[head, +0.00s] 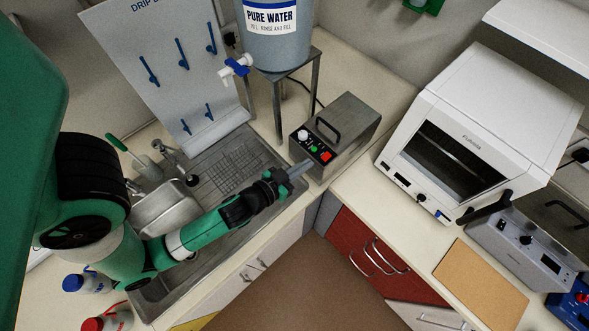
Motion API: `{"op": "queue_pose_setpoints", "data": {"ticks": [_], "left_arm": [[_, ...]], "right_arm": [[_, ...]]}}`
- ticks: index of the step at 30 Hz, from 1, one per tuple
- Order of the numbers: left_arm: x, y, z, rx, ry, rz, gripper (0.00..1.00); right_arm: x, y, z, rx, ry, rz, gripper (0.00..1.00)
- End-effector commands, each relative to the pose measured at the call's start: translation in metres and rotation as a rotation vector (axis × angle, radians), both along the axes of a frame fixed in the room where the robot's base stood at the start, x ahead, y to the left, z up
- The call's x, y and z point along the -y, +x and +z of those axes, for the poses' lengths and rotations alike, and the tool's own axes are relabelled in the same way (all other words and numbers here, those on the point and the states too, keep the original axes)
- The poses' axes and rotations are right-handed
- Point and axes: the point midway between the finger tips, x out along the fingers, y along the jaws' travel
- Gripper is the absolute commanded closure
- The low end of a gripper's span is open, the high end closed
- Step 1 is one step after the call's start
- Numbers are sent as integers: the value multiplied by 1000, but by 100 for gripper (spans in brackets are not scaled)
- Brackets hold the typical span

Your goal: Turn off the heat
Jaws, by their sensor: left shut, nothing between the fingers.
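A steel heater box (350,128) with a black handle on its lid stands at the counter corner beside the sink. My left gripper (303,167) is shut and empty. My right gripper is not in view.
The sink (215,165) lies under my left arm. A water tank (275,40) on a metal stand (316,75) is behind the box. A white oven (475,120) stands to the right, and a tan board (468,284) lies on the right counter.

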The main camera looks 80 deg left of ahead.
Motion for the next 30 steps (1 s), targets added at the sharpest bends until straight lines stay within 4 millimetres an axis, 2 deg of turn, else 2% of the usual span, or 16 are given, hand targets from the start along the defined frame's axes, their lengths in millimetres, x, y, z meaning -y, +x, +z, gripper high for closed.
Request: {"op": "queue_pose_setpoints", "data": {"ticks": [1,3,9,27,30], "left_arm": [[6,-9,-3,-1,1,-3,100],[11,-19,-2,-1,0,-4,100],[18,-33,4,1,-1,-1,100],[19,-33,5,3,0,-2,100],[21,-20,16,37,8,-18,100]], "right_arm": [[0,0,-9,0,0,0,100],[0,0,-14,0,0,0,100],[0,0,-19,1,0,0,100],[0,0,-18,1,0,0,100],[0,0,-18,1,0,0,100]]}}
